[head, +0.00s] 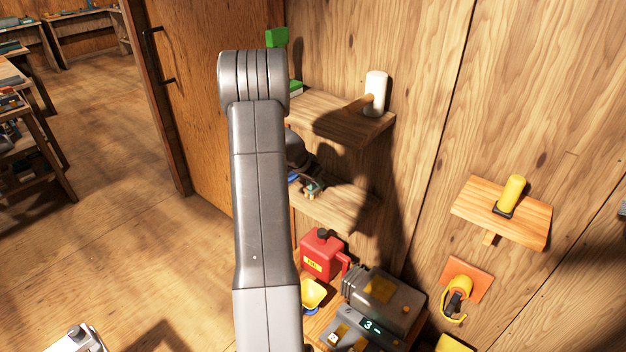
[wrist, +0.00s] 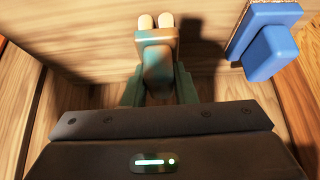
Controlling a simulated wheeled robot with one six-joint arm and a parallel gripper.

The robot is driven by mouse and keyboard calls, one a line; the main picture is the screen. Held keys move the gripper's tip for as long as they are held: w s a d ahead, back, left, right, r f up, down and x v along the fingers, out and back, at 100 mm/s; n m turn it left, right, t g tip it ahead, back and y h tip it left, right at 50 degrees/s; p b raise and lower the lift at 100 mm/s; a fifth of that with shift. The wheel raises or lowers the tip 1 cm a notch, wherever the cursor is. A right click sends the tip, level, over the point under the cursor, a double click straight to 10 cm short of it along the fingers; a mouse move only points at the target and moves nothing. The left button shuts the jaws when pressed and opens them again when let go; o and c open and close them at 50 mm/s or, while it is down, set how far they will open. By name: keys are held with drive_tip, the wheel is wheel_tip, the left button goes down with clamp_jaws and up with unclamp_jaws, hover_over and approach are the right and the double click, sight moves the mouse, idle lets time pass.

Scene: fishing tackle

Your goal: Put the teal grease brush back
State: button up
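In the wrist view a teal and tan piece with a rounded handle (wrist: 157,62) stands between my gripper's dark green fingers; I take it as the teal grease brush. Two pale rounded ends show beyond it. My gripper (wrist: 158,88) appears closed against its sides. In the head view the arm hides most of my gripper, whose dark body shows beside the middle of the wall shelves. A small tan and teal piece (head: 313,188) shows below it over the lower shelf (head: 345,205).
A blue block-shaped thing (wrist: 270,45) is close to the right in the wrist view. The upper shelf (head: 335,118) holds a white cylinder (head: 376,92). Below stand a red fuel can (head: 320,254) and a grey machine (head: 383,300). A yellow-handled thing (head: 512,192) is on the right shelf.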

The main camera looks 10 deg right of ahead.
drive_tip(key=o, duration=0.4)
drive_tip(key=shift+c, duration=0.2)
drive_tip(key=shift+r, duration=0.1)
drive_tip(key=shift+r+p, duration=0.15)
drive_tip(key=shift+p, duration=0.25)
drive_tip(key=b+v, duration=0.2)
drive_tip(key=v, duration=1)
drive_tip(key=shift+w, duration=0.1)
drive_tip(key=p+x, duration=0.1)
drive_tip(key=x, duration=1.1)
drive_tip(key=shift+f, duration=0.35)
drive_tip(key=shift+r+p, duration=0.35)
drive_tip(key=shift+p, duration=0.2)
drive_tip(key=shift+r+b, duration=0.45)
drive_tip(key=shift+r, duration=0.2)
